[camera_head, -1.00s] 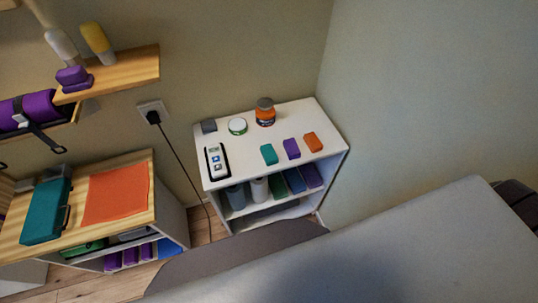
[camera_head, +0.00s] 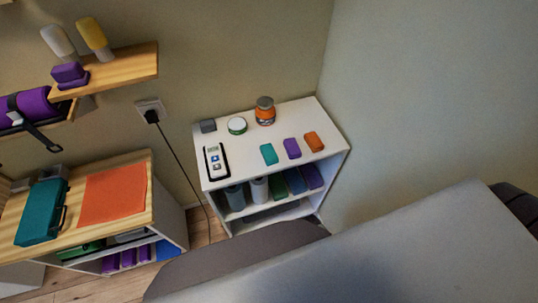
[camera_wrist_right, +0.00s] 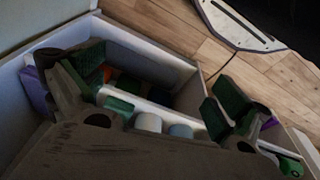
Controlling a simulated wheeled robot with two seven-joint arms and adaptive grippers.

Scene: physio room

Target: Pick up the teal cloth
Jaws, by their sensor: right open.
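A small teal folded block (camera_head: 269,154), which looks like the teal cloth, lies on top of the white shelf unit (camera_head: 325,164). A purple one (camera_head: 292,148) and an orange one (camera_head: 314,142) lie in a row to its right, apart from it. My right gripper (camera_wrist_right: 157,88) shows in the right wrist view with its green-padded fingers wide apart and nothing held between them. It is over a white shelf unit with colored items inside. I cannot tell which of these, if any, is the teal cloth. My left gripper is not in view.
An orange jar (camera_head: 265,112), a round tin (camera_head: 237,126), a small grey box (camera_head: 208,126) and a white handheld device (camera_head: 215,161) share the top. Bottles stand below. A wooden cabinet (camera_head: 140,205) holds a teal case (camera_head: 42,212) and an orange sheet (camera_head: 112,194).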

